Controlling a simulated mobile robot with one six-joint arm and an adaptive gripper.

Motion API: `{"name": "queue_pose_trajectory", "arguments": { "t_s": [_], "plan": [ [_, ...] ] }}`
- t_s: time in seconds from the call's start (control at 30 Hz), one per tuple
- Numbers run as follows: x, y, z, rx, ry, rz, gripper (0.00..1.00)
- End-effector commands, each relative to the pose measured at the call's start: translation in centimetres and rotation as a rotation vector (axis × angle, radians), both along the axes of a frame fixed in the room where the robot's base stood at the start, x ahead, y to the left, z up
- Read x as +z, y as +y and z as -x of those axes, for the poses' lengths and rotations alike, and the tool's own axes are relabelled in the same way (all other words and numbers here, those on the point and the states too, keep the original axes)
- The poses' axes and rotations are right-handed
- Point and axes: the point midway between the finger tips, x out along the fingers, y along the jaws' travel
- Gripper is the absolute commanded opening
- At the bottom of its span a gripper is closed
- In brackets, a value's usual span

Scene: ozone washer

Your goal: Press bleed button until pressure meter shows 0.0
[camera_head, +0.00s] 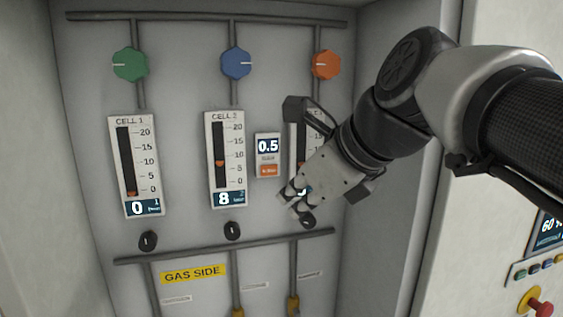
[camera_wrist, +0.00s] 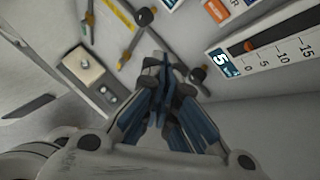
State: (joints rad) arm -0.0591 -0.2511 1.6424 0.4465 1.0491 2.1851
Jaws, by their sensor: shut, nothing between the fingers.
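The pressure meter (camera_head: 267,146) is a small white panel between the second and third cell gauges in the head view, and it reads 0.5. An orange button (camera_head: 269,170) with tiny lettering sits at its lower end. A small orange patch (camera_wrist: 215,10) at the top edge of the wrist view appears to be this button. My gripper (camera_head: 291,202) is shut and empty, in front of the third gauge's lower part. It is below and to the right of the button and apart from it in the picture. The wrist view shows the closed fingers (camera_wrist: 160,64).
The Cell 1 gauge (camera_head: 118,160) reads 0 and the Cell 2 gauge (camera_head: 213,160) reads 8. The third gauge (camera_wrist: 270,42) reads 5 and is partly hidden by my arm in the head view. Green (camera_head: 130,65), blue (camera_head: 236,63) and orange (camera_head: 326,65) knobs sit above.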

Motion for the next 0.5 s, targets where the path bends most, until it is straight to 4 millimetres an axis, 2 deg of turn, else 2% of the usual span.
{"name": "queue_pose_trajectory", "arguments": {
  "t_s": [0.33,0.5],
  "plan": [
    [-0.1,0.0,-0.1,0.0,0.001,0.001,0.0],
    [0.0,0.4,-1.4,0.0,0.002,0.001,0.0]
  ]
}}
